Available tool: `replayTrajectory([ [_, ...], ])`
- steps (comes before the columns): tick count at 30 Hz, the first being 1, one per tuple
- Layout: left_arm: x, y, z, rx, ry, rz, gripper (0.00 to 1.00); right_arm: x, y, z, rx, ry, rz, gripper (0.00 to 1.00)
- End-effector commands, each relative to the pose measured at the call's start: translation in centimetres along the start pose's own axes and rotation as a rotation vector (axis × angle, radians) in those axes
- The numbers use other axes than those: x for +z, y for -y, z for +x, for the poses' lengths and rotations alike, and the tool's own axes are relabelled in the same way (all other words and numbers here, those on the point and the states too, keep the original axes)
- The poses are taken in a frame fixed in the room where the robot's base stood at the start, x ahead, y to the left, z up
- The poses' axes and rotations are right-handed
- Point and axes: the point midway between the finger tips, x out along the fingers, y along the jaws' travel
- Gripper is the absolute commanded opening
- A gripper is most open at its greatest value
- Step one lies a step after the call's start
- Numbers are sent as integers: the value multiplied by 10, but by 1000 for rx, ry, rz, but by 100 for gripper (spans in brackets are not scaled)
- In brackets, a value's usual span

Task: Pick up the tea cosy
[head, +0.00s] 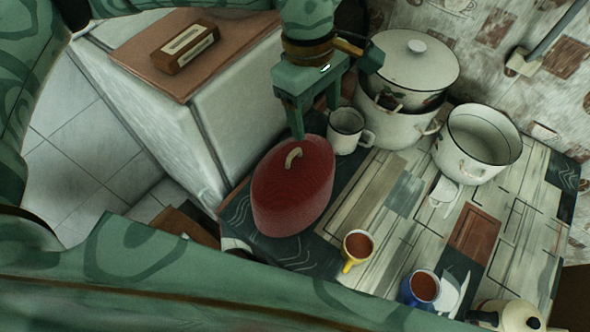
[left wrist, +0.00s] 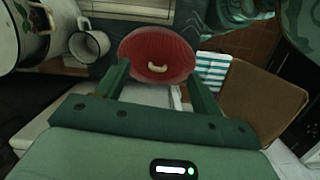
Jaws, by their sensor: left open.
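The red tea cosy (head: 290,205), a ribbed dome with a cream loop on top, stands on the patterned table at its left edge. In the left wrist view the tea cosy (left wrist: 150,48) lies ahead between the fingers, its loop near the middle. My left gripper (head: 315,115) is open and empty, above and just behind the cosy in the head view. One finger overlaps the cosy's back edge in the picture; I cannot tell whether it touches. In the left wrist view the left gripper (left wrist: 157,69) shows both fingers spread. My right gripper is not in view.
A white mug (head: 345,131) stands close behind the cosy. A lidded enamel pot (head: 412,75) and an open pot (head: 480,145) stand at the back right. A yellow cup (head: 357,246) and a blue cup (head: 420,288) stand in front right. A white counter (head: 225,130) lies left.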

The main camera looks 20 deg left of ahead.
Motion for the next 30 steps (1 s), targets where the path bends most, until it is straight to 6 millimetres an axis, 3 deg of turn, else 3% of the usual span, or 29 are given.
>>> replayTrajectory([
  [2, -25, -1, -11, -2, -104, -22, 67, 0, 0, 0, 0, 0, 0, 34],
  [5, -38, 0, -10, -10, -156, -36, 67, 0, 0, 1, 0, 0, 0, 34],
  [16, -50, 3, 73, -14, -155, -37, 67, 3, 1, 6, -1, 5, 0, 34],
  [25, -54, 5, 103, -12, -154, -36, 67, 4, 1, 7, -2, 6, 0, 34],
  [30, -56, 10, 132, -13, -153, -37, 67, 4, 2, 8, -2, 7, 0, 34],
])
